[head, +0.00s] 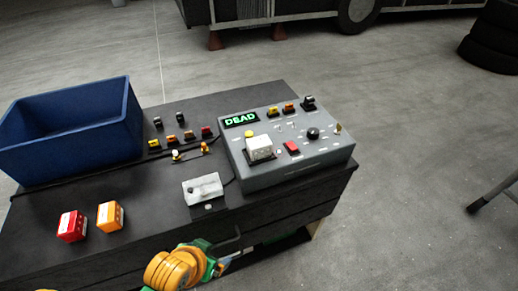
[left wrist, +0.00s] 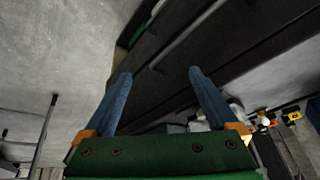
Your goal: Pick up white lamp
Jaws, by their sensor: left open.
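A white block-shaped lamp (head: 259,148) sits on top of the grey control box (head: 308,168), near its left side. My left gripper (head: 232,256) is low at the front edge of the black bench, below and in front of the lamp and apart from it. In the left wrist view, its two blue fingers stand apart with nothing between them (left wrist: 160,78). That view faces the dark bench front and the floor, and I cannot make out the white lamp in it. My right gripper is not in view.
A red block (head: 71,226) and an orange block (head: 110,216) stand on the bench (head: 150,235) at front left. A blue bin (head: 75,135) stands at back left. A pale grey device (head: 203,189) lies left of the control box, which shows a green "DEAD" display (head: 240,119).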

